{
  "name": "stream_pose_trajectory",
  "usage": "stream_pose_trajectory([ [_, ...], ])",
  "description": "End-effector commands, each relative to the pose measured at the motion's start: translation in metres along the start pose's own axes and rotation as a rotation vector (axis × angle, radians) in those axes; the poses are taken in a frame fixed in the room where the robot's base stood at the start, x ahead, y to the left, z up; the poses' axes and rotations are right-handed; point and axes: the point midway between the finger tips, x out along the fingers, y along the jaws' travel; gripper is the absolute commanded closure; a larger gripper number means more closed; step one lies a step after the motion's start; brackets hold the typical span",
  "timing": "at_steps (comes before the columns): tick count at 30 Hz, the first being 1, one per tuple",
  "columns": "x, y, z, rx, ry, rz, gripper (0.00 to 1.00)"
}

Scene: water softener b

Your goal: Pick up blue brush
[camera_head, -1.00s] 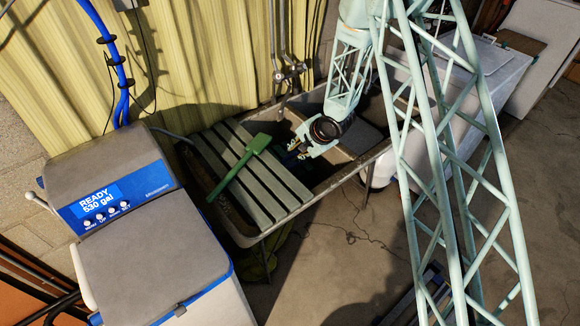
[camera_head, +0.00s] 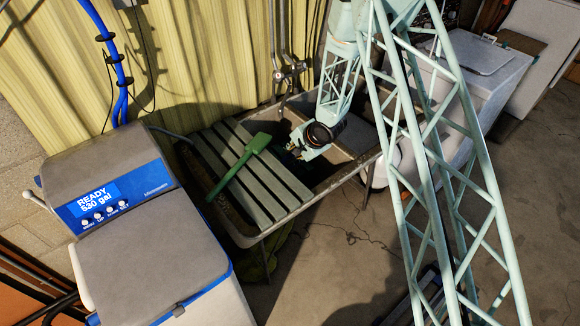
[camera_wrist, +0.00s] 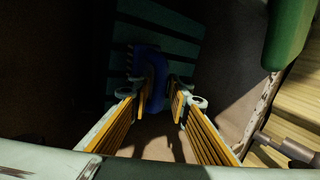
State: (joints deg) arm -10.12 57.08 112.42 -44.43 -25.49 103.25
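The blue brush (camera_wrist: 156,70) shows in the wrist view as a dark blue curved shape in deep shade, with a row of dark bristles or teeth on its left. It lies down in the basin. My gripper (camera_wrist: 155,98) has its two yellow-padded fingers apart, one on each side of the brush's near end. I cannot tell whether either finger touches it. In the head view my gripper (camera_head: 296,151) reaches down into the sink basin, and the brush cannot be made out there.
The metal sink (camera_head: 325,185) has a slatted grey-green board (camera_head: 281,181) on its left side. A green long-handled tool (camera_head: 258,143) lies on the slats; its green edge is close on the right in the wrist view (camera_wrist: 286,35). A tap (camera_head: 288,75) stands behind. A water softener (camera_head: 160,250) stands left.

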Motion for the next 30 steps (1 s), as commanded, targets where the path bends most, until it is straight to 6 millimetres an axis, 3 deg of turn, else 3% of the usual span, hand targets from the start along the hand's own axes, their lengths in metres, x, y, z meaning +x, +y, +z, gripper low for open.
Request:
stream_pose_trajectory([
  [21, 0.0075, 0.0, -0.0001, 0.0, 0.0, 0.0, 0.83],
  [27, 0.0075, 0.0, -0.0001, 0.0, 0.0, 0.0, 1.0],
  [30, 0.0074, -0.0002, -0.0001, 0.0, 0.0, 0.0, 1.0],
])
